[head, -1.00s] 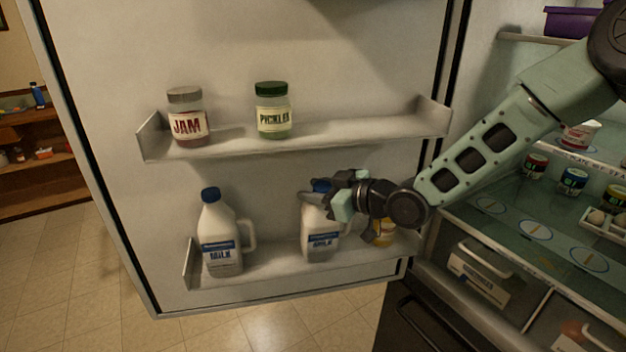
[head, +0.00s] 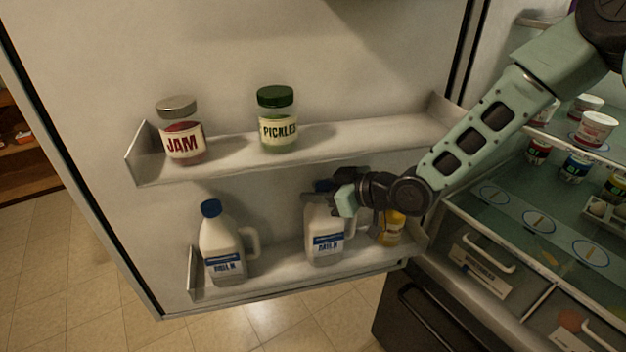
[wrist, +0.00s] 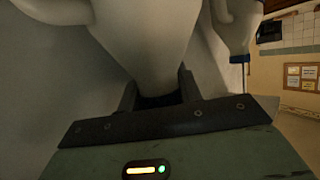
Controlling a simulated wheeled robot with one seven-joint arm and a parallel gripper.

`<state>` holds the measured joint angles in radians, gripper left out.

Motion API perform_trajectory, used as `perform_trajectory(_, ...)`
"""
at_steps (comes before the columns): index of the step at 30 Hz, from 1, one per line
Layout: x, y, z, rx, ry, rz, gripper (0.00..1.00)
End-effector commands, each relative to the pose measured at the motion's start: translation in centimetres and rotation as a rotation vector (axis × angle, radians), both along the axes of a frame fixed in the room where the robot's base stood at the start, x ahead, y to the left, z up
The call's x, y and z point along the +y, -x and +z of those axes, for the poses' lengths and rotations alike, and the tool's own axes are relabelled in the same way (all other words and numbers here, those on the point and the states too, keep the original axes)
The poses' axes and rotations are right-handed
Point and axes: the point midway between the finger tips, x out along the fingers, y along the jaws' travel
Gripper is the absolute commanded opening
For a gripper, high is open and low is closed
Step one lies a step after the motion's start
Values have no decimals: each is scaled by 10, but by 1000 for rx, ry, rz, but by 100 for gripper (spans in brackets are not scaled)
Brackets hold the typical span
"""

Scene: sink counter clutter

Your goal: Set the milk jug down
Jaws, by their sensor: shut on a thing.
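In the head view a white milk jug (head: 324,240) with a blue label stands upright in the lower door shelf (head: 280,270), right of its middle. My gripper (head: 328,196) is shut on the top of this jug, around its blue cap, which is mostly hidden. The wrist view shows the jug's white neck (wrist: 155,60) between the two fingers (wrist: 157,95). A second milk jug (head: 221,245) with a blue cap stands at the left of the same shelf. The head view does not show clearly whether the held jug's base touches the shelf.
A yellow-labelled container (head: 392,228) stands right of the held jug, close to my arm. A jam jar (head: 183,135) and a pickle jar (head: 277,122) stand on the upper door shelf. Free shelf room lies between the two jugs. The fridge's glass shelves (head: 530,230) are at right.

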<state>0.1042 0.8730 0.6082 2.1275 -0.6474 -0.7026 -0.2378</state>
Motion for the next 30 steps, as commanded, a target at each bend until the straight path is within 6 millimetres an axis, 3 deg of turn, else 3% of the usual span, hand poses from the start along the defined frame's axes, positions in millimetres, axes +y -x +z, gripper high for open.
perform_trajectory(14,0,-1,-2,-10,-6,0,0)
perform_trajectory(15,-1,0,-3,-4,-1,0,44)
perform_trajectory(26,-1,0,1,-5,-2,0,44)
perform_trajectory(30,-16,6,5,-7,0,-2,44)
